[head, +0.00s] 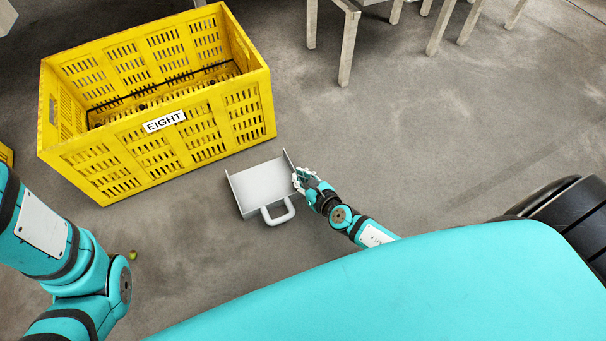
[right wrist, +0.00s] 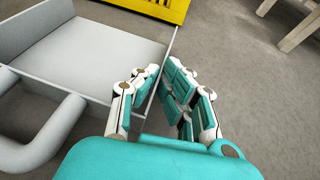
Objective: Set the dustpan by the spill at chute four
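The light grey dustpan (head: 262,185) is in front of the yellow crate, its loop handle toward me. It also fills the left of the right wrist view (right wrist: 90,55). My right gripper (head: 302,180) is at its right side wall. In the right wrist view the fingers (right wrist: 161,75) lie on both sides of that thin wall and look closed on it. I cannot tell whether the pan touches the floor. My left arm shows at the left of the head view, its gripper out of sight. No sign for chute four and no clear spill are visible.
A large yellow crate (head: 190,160) labelled EIGHT (head: 164,121) stands at upper left, with dark round things inside. One small green round fruit (head: 132,255) lies on the floor near my left arm. Grey legs (head: 348,50) stand at the top. The floor right of the dustpan is clear.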

